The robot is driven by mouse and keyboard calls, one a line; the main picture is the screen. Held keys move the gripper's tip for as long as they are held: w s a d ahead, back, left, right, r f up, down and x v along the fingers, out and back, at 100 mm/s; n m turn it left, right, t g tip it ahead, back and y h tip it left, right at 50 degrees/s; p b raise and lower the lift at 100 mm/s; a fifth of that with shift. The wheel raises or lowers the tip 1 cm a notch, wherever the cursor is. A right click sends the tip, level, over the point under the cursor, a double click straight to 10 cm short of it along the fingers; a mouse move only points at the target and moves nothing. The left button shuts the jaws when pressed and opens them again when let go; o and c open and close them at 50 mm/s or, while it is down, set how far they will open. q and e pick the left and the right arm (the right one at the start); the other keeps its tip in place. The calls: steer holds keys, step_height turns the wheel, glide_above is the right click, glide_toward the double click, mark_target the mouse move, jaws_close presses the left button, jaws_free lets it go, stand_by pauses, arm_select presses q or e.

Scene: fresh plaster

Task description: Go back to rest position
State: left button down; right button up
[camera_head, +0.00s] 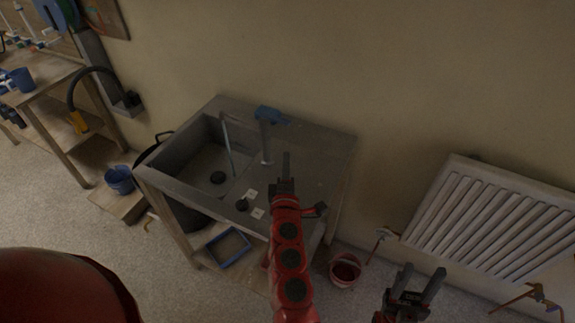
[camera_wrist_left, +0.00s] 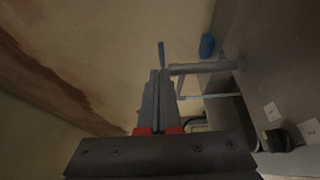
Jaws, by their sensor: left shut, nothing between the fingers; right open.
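My left gripper (camera_head: 286,163) is shut and empty. In the head view its red arm reaches up over the right part of the sink unit, and the fingers point towards the wall. In the left wrist view the two closed fingers (camera_wrist_left: 158,95) stand in the middle, near the grey tap tube. My right gripper (camera_head: 420,284) is open and empty at the lower right, its two fingers apart, in front of the radiator.
A grey sink unit (camera_head: 190,150) with a blue-handled tap (camera_head: 268,116) stands against the wall. A white radiator (camera_head: 490,225) with copper valves hangs at right. A red bucket (camera_head: 345,269) stands on the floor. A wooden bench (camera_head: 45,85) and blue bucket (camera_head: 119,180) are left.

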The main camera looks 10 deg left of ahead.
arm_select(q)
steer(key=shift+s+d+f, duration=0.1)
steer(key=shift+s+d, duration=0.05)
steer(key=shift+d, duration=0.1)
steer(key=shift+s, duration=0.1)
stand_by(0.3)
